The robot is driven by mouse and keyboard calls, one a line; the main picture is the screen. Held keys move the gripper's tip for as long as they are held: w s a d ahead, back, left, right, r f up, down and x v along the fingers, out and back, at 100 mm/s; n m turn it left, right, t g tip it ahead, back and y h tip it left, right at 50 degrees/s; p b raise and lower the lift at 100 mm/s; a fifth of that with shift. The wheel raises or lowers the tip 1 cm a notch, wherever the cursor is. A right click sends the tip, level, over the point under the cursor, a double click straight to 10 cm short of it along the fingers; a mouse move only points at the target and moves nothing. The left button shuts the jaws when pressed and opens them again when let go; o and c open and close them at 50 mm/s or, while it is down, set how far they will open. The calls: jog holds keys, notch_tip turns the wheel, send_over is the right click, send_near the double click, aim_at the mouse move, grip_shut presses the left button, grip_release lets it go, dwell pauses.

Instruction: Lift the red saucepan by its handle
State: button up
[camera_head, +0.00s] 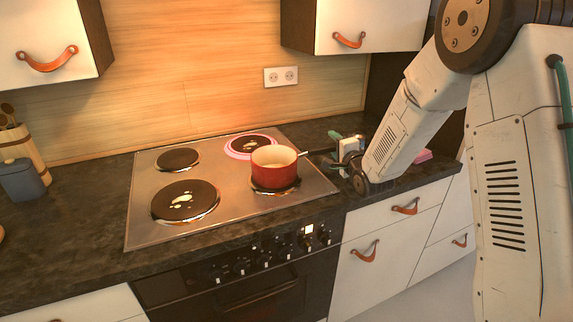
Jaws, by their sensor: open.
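The red saucepan (273,172) stands upright on the front right burner of the metal cooktop. Its inside is pale and looks empty. Its thin dark handle (318,151) points right, toward my gripper. My gripper (343,150) is at the far end of the handle, to the right of the cooktop. Its jaws are open and look close to the handle's end. The arm hides part of the gripper, and I cannot tell whether the handle lies between the fingers.
The cooktop (140,222) has other burners, and a pink-red ring (232,152) surrounds the back right one. A green object (335,136) and a pink object (424,156) lie near my arm. A grey jar (21,180) and a utensil holder (24,146) stand left. Cupboards hang above.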

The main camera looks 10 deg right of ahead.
jog(key=shift+c, duration=0.3)
grip_shut()
